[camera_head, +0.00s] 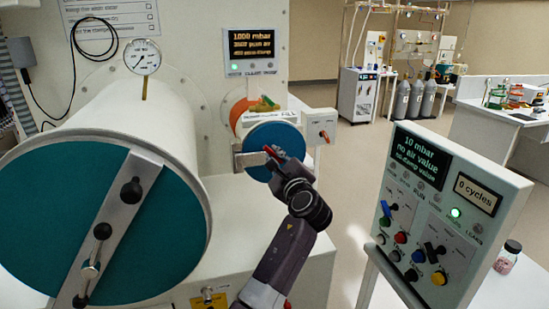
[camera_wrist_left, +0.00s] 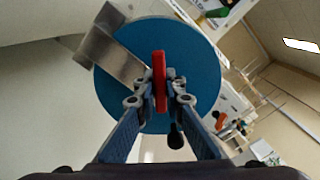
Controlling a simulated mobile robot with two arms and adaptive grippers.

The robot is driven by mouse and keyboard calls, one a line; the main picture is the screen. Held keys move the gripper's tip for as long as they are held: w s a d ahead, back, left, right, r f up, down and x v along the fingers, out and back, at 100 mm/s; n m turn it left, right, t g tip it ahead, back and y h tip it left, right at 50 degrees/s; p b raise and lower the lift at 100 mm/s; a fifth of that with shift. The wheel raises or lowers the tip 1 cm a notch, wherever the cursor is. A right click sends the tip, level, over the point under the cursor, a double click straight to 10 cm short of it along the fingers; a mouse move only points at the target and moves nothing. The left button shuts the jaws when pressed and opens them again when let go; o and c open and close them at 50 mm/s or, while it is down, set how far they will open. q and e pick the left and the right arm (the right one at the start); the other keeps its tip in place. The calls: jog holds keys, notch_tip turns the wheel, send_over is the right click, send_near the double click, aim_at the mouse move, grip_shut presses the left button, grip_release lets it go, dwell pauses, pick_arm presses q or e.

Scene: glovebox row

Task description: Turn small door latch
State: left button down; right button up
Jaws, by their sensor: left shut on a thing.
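The small round blue door (camera_head: 268,135) is on the small port, in the middle of the head view. In the left wrist view the blue door (camera_wrist_left: 205,75) faces the camera, with a metal bar (camera_wrist_left: 118,58) reaching in from its left edge. The red latch handle (camera_wrist_left: 159,66) stands upright in that picture, in front of the door. My left gripper (camera_wrist_left: 161,88) has its fingers shut on the red handle from both sides. In the head view my left gripper (camera_head: 273,158) reaches the door face and mostly hides the handle. My right gripper is not in view.
A large chamber with a big teal door (camera_head: 60,215) and a diagonal clamp bar stands close at left. A control panel (camera_head: 455,215) stands at right, near a small jar (camera_head: 508,258). A pressure gauge (camera_head: 142,57) sits on top. Floor shows between port and panel.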

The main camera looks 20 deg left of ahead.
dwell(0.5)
pick_arm(q)
jog(key=c, duration=2.3)
grip_release()
jog(key=shift+d, duration=0.1)
jog(key=v, duration=0.7)
jog(key=shift+s, duration=0.2)
jog(key=shift+d+f, duration=0.1)
